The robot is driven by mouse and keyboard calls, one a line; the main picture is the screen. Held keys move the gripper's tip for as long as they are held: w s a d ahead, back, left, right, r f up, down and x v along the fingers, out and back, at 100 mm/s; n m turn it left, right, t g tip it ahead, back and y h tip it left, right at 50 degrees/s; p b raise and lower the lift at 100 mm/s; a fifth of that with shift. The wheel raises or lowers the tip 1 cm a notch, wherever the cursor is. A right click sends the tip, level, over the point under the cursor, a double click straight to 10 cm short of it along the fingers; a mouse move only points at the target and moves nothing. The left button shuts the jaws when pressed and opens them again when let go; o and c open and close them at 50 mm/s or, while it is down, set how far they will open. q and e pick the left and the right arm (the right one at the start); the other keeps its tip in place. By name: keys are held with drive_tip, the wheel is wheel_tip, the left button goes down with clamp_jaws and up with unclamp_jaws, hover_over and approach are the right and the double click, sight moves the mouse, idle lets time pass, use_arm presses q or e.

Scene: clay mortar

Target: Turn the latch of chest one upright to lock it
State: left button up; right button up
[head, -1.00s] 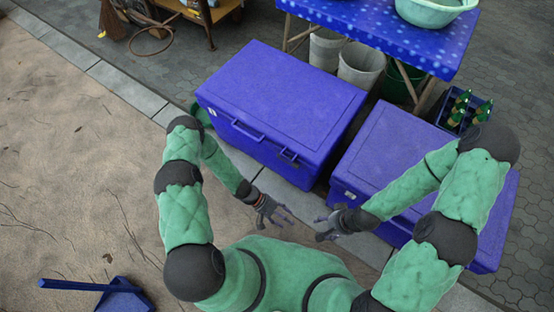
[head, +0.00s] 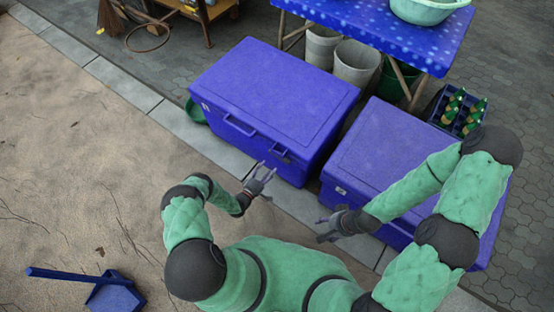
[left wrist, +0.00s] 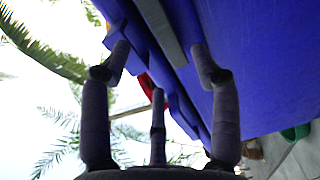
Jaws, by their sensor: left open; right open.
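Two blue chests with closed lids stand side by side in the head view: a left one (head: 275,95) and a right one (head: 395,160). I cannot tell from markings which is chest one. The left chest has a front handle (head: 240,126) and a small dark latch (head: 280,152) under the lid edge; its angle is too small to read. My left gripper (head: 262,176) is open and empty, just in front of and below that latch, apart from it. In the left wrist view its spread fingers (left wrist: 160,62) face the blue chest wall (left wrist: 265,70). My right gripper (head: 327,226) is open and empty near the right chest's front.
A blue spotted table (head: 385,35) with a green basin (head: 430,10) stands behind the chests, buckets (head: 355,65) below. A bottle crate (head: 458,110) is at the right. A blue dustpan (head: 115,295) lies on the sand at lower left. The paving before the chests is clear.

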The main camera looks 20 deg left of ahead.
sight(278, 157)
use_arm(q)
drive_tip(key=b+x, duration=0.2)
drive_tip(key=x, duration=0.5)
drive_tip(key=shift+w+d+f, duration=0.1)
drive_tip(key=shift+w+d, duration=0.05)
drive_tip(key=shift+w, duration=0.1)
drive_tip(key=c, duration=1.2)
